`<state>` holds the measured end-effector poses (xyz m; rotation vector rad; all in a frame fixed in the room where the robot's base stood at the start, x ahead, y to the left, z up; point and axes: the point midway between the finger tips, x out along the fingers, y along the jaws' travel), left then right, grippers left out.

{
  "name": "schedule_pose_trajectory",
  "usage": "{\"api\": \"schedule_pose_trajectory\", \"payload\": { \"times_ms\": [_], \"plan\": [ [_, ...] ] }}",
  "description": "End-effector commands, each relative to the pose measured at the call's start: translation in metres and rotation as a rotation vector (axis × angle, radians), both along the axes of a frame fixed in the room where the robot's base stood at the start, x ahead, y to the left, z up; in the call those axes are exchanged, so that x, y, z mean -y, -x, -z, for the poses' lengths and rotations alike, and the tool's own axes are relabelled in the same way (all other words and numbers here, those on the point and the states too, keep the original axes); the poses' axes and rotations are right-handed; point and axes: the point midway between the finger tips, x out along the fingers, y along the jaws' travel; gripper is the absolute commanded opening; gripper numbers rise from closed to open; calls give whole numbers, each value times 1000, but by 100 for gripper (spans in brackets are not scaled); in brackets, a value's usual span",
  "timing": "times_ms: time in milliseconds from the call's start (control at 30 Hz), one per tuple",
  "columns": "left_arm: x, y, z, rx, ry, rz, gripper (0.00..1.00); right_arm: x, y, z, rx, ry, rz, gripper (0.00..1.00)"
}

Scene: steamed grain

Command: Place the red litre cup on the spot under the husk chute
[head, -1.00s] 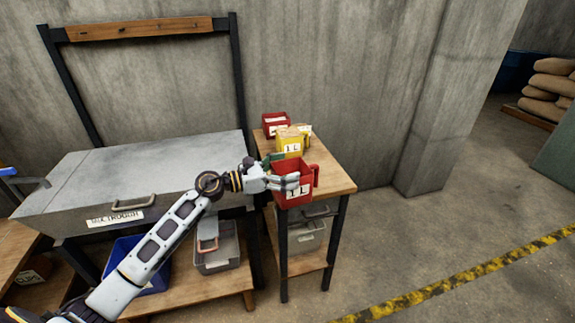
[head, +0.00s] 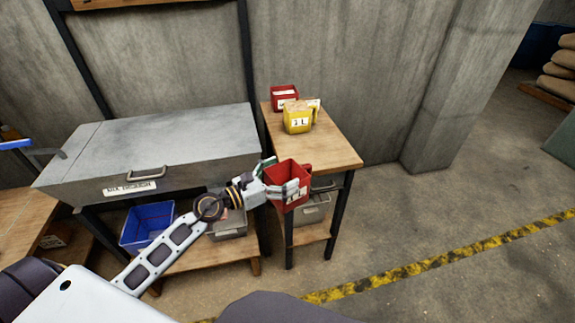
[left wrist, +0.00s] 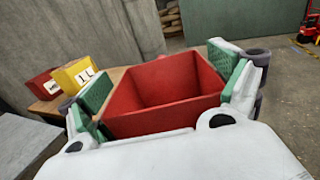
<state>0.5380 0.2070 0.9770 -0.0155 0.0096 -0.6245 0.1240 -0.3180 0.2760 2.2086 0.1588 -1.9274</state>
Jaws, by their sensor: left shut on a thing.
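The red litre cup (head: 284,173) is an open, square red cup with a white label, partly covered by my fingers. My left gripper (head: 279,187) is shut on it and holds it at the front edge of the small wooden table. In the left wrist view the red cup (left wrist: 165,92) sits between the green pads of my left gripper (left wrist: 166,96), and its inside looks empty. Whether it touches the table is not clear. My right gripper is not in view. No husk chute can be made out.
On the small table (head: 335,150) stand a yellow cup (head: 297,118) marked 1 L and another red cup (head: 284,97) behind it. A grey lidded trough (head: 150,150) stands to the left, with a blue bin (head: 147,226) below. Floor to the right is clear.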

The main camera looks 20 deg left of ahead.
Motion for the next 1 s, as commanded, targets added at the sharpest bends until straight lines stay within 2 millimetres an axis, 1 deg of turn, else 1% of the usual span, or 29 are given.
{"api": "schedule_pose_trajectory", "payload": {
  "times_ms": [33,200,433,600,867,900,1000],
  "plan": [
    [-1,6,1,-1,1,-14,50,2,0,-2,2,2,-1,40],
    [-5,24,3,3,-3,-63,50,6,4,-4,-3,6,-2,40],
    [-10,41,3,10,-11,-111,50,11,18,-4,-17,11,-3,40],
    [-11,45,3,13,-12,-125,50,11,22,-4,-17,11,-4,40],
    [-11,45,3,13,-12,-125,50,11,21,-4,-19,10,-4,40],
    [-11,45,3,13,-12,-125,50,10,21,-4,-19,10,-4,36],
    [-11,45,3,13,-12,-125,50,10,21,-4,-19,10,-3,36]
  ]
}}
